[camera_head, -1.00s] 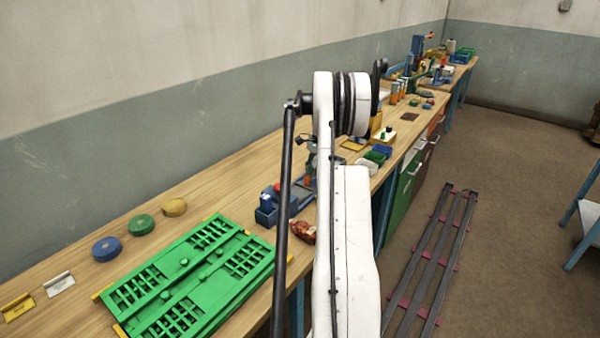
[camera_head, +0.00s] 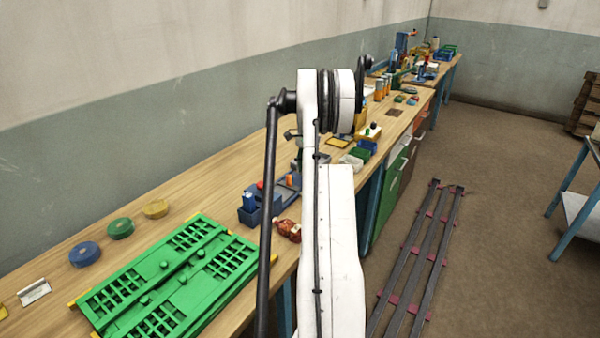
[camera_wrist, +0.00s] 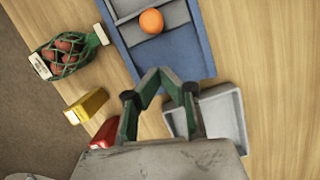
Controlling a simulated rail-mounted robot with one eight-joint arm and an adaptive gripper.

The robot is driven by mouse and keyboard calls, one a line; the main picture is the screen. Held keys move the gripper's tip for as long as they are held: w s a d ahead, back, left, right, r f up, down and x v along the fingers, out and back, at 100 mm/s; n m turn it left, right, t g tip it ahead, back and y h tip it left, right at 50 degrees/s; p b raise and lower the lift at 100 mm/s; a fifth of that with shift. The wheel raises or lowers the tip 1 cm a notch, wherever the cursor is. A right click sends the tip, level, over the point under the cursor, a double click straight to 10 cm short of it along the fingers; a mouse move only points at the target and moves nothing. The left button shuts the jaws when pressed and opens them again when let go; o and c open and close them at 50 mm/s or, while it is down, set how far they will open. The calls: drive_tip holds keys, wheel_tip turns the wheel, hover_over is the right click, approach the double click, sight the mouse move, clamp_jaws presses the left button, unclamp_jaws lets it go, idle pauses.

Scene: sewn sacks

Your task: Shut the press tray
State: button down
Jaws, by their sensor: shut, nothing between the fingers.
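The blue press (camera_wrist: 192,50) lies on the bench in the wrist view, with an orange ball knob (camera_wrist: 152,21) over its grey bed. A shallow grey tray (camera_wrist: 232,110), apparently the press tray, sits past the press's near end; its joint with the press is partly hidden. My gripper (camera_wrist: 161,73) is shut and empty, its green-and-dark fingertips meeting over the press's near edge, left of the tray. Contact cannot be told. In the head view the blue press (camera_head: 285,188) is partly hidden by my arm, and my gripper does not show.
A net bag of reddish balls (camera_wrist: 68,55), a yellow box (camera_wrist: 87,105) and a red box (camera_wrist: 104,133) lie left of my gripper. A green slotted panel (camera_head: 170,275) covers the near bench. Bare wood (camera_wrist: 260,60) lies right of the press.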

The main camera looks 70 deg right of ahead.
drive_tip(key=v, duration=1)
drive_tip(key=w+a+r+n+h, duration=0.15)
drive_tip(key=w+a+r, duration=0.3)
drive_tip(key=a, duration=0.45)
drive_tip(key=w+a+r+n+b, duration=0.1)
drive_tip(key=w+a+r+n, duration=0.25)
drive_tip(key=w+a, duration=0.35)
drive_tip(key=w+a+r+n+h, duration=0.15)
drive_tip(key=w+a+r, duration=0.25)
drive_tip(key=a, duration=0.6)
drive_tip(key=a+r+n+t, duration=0.1)
drive_tip(key=a+r+n, duration=0.15)
drive_tip(key=a, duration=0.85)
drive_tip(key=a+r+n+t, duration=0.1)
drive_tip(key=a+r+n, duration=0.15)
drive_tip(key=a, duration=0.75)
drive_tip(key=s+a+f+n+t, duration=0.1)
drive_tip(key=s+a+f+n, duration=0.2)
drive_tip(key=a, duration=0.6)
drive_tip(key=s+a+f+n+t, duration=0.1)
drive_tip(key=s+a+f+n, duration=0.2)
drive_tip(key=s+a, duration=0.4)
drive_tip(key=s+a+f+n+t+b, duration=0.1)
drive_tip(key=s+a+n, duration=0.4)
drive_tip(key=a, duration=0.6)
wheel_tip(320, 180, down, 3)
drive_tip(key=shift+s+r+t, duration=0.1)
drive_tip(key=shift+s+t, duration=0.35)
drive_tip(key=shift+t, duration=0.15)
